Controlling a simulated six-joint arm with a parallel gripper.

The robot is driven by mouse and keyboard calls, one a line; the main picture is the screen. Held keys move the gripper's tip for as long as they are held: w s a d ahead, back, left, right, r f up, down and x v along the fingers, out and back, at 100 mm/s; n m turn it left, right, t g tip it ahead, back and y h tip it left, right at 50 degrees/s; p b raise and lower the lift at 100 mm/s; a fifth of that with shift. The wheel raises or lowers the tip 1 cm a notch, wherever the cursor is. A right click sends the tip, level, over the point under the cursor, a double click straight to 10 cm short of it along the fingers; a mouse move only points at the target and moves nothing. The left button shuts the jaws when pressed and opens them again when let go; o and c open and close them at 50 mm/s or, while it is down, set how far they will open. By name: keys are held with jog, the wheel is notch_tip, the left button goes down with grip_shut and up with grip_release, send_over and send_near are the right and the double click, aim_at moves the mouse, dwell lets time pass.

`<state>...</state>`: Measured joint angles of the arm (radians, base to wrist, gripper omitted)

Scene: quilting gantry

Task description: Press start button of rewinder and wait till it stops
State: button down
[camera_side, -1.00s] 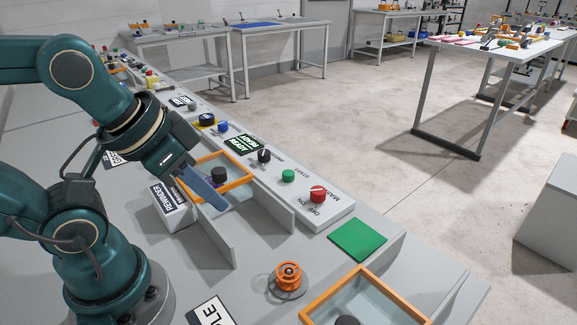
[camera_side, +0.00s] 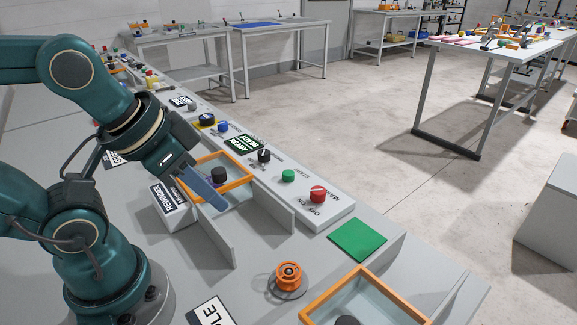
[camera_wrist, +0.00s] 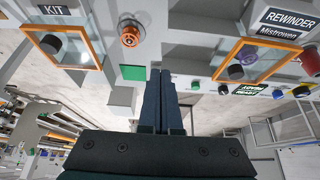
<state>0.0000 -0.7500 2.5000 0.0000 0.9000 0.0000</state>
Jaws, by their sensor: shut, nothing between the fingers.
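The rewinder's white box (camera_side: 170,207) carries a REWINDER label. It stands beside an orange-framed window (camera_side: 246,183) with a dark round part (camera_side: 219,174) inside; the label also shows in the wrist view (camera_wrist: 287,20). A green button (camera_side: 288,175) marked START sits on the sloped control panel, between a black knob (camera_side: 264,156) and a red MAIN switch (camera_side: 318,194). The button also shows in the wrist view (camera_wrist: 195,85). My gripper (camera_side: 219,204) is shut and empty, above the orange frame and left of the green button, apart from it. Its fingers (camera_wrist: 163,74) point down between the panels.
A green display (camera_side: 244,143) reads READY. An orange spool (camera_side: 288,277), a green pad (camera_side: 358,240) and a second orange-framed tray (camera_side: 307,315) lie towards the front right. Upright grey dividers (camera_side: 220,243) stand near my gripper.

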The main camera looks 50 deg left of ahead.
jog(key=w+d+r+n+h, duration=0.3)
jog(key=w+d+r+n, duration=0.1)
jog(key=w+n, duration=0.1)
jog(key=n+t, duration=0.3)
jog(key=n, duration=1.4)
send_over(288, 174)
jog(key=a, duration=0.1)
jog(key=shift+h, duration=0.4)
jog(key=f, duration=0.5)
jog(key=shift+s+a+f, duration=0.15)
jog(key=shift+s+f, duration=0.1)
jog(key=shift+f, duration=4.4)
